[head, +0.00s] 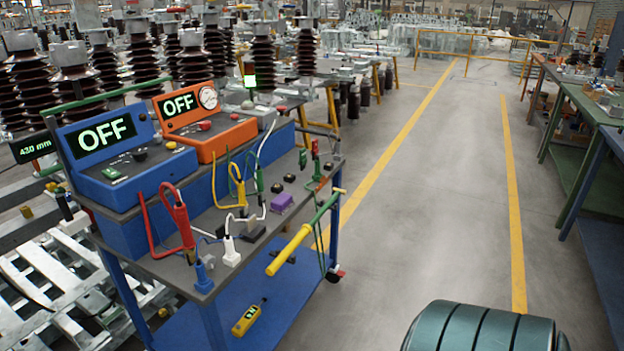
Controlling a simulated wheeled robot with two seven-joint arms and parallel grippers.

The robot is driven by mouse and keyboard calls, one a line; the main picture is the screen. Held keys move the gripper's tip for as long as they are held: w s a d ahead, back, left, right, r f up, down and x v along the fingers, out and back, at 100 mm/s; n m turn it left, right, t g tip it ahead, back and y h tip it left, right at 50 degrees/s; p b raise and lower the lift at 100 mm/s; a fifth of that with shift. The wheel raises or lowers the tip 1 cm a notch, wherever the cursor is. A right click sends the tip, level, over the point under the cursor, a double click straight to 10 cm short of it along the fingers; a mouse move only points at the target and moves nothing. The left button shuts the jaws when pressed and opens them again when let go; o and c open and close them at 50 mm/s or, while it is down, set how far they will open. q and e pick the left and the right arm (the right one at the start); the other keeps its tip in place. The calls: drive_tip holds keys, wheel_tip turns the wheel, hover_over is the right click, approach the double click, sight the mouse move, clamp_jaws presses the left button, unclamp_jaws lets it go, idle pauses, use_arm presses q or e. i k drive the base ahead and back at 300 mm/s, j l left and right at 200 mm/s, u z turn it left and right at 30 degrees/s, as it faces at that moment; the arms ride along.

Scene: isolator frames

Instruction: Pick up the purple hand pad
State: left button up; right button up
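A small purple block, the purple hand pad (281,203), lies on the grey top of the blue cart (196,262), towards its right side. A dark block (254,229) stands just left of and nearer than it, apart from it or barely touching; I cannot tell which. Neither of my grippers is in view, and nothing is seen holding the pad.
Blue (130,165) and orange (205,120) boxes reading OFF stand on the cart's raised rear shelf. Red (179,217), white and yellow clips with looping cables stand left of the pad. A yellow-green bar (292,248) runs along the cart's right edge. Open floor lies to the right.

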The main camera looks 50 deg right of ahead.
sight(283, 202)
drive_tip(key=z, duration=1.5)
drive_tip(key=u, duration=1.2)
drive_tip(key=l+u, duration=0.2)
drive_tip(key=l, duration=0.95)
drive_tip(key=k+l+u, duration=0.1)
drive_tip(key=l+u, duration=0.15)
drive_tip(key=l, duration=0.85)
